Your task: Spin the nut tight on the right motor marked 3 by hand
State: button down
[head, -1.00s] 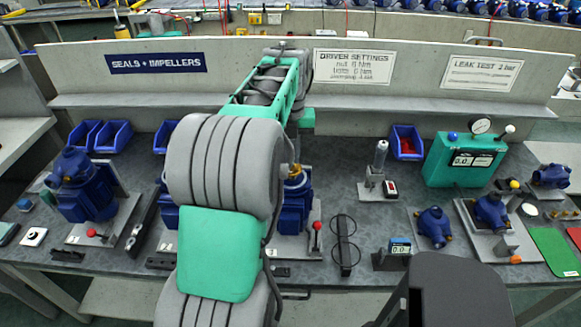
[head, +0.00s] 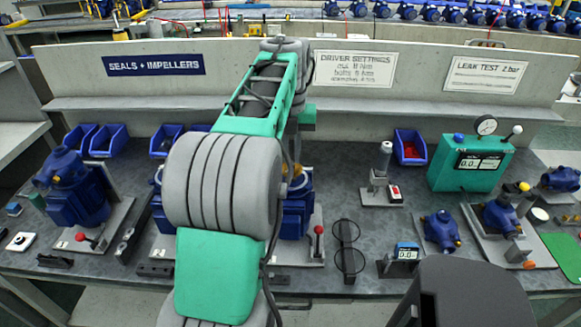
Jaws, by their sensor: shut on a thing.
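A blue motor (head: 298,207) stands on a grey plate just right of my arm, and the arm hides much of it. A brass-coloured part (head: 296,184) shows at its top; I cannot tell whether this is the nut. Another blue motor (head: 157,212) shows only as a sliver left of my arm, and a third blue motor (head: 76,195) stands in full view at the far left. No number 3 can be read on any of them. My gripper is hidden behind my own arm, around the right motor.
A red-knobbed lever (head: 319,232) stands at the right motor's plate. A black double-ring stand (head: 347,250), an upright driver (head: 384,160) and a blue-topped gauge (head: 405,252) stand to the right. A green leak tester (head: 470,163) is farther right. Blue bins (head: 108,141) line the back.

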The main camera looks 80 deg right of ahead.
jog(key=b, duration=0.3)
jog(key=shift+s+a+f+b, duration=0.1)
jog(key=shift+a+f+b, duration=0.15)
jog(key=shift+b, duration=0.15)
jog(key=shift+r+m+p, duration=0.2)
jog(key=shift+m+p, duration=0.1)
jog(key=shift+m, duration=1.6)
jog(key=m, duration=0.2)
jog(key=shift+m+p, duration=0.3)
jog(key=shift+p, duration=0.05)
jog(key=m, duration=0.4)
jog(key=shift+p, duration=0.4)
jog(key=c, duration=1.6)
grip_release()
jog(key=shift+a, duration=0.1)
